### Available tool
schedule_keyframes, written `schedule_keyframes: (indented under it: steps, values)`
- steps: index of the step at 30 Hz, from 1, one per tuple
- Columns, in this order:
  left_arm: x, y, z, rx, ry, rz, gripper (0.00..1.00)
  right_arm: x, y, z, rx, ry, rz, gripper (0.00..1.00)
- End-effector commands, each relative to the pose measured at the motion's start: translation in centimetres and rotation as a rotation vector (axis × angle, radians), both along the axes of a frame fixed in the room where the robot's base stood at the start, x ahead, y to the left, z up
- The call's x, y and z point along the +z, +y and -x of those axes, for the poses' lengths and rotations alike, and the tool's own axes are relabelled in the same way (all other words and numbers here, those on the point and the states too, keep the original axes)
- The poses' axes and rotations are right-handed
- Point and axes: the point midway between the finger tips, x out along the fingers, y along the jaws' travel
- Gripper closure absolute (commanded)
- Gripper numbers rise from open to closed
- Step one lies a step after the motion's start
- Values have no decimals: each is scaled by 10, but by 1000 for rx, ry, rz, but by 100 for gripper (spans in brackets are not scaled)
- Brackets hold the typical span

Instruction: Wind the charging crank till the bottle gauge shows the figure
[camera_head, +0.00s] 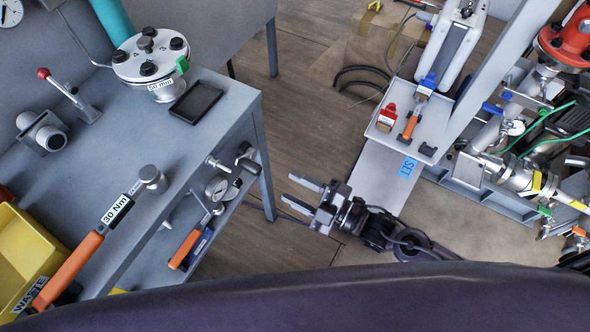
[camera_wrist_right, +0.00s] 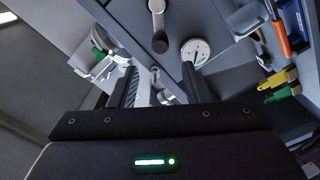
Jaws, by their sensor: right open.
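The crank is on the side of the grey bench, with a metal arm and a black knob (camera_head: 249,166); its handle (camera_wrist_right: 159,34) also shows at the top of the right wrist view. A round white gauge (camera_head: 216,188) sits beside it, and its dial (camera_wrist_right: 196,51) shows in the right wrist view, but its figures are too small to read. My right gripper (camera_head: 288,191) is open and empty, its fingers pointing left towards the bench, apart from the crank and gauge. In the right wrist view its fingers (camera_wrist_right: 160,82) stand apart below the crank. My left gripper is out of view.
The grey bench (camera_head: 125,165) carries a flanged valve (camera_head: 150,60), a lever (camera_head: 66,92), a torque wrench (camera_head: 75,265) and a yellow waste bin (camera_head: 25,250). Pipework (camera_head: 510,165) and a small shelf (camera_head: 425,118) stand on the right.

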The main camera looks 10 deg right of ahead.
Motion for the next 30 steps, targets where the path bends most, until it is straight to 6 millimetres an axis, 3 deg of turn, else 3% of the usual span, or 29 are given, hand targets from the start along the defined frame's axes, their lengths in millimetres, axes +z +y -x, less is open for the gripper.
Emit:
schedule_keyframes:
  steps: [5,16,27,30]
  values:
    - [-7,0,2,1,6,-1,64,-3,7,-6,-1,-1,2,57]
    - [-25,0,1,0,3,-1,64,-3,42,-31,0,-2,-1,57]
    - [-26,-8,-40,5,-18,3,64,-3,78,-57,0,-2,-2,57]
    - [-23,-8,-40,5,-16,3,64,-1,78,-57,0,0,2,57]
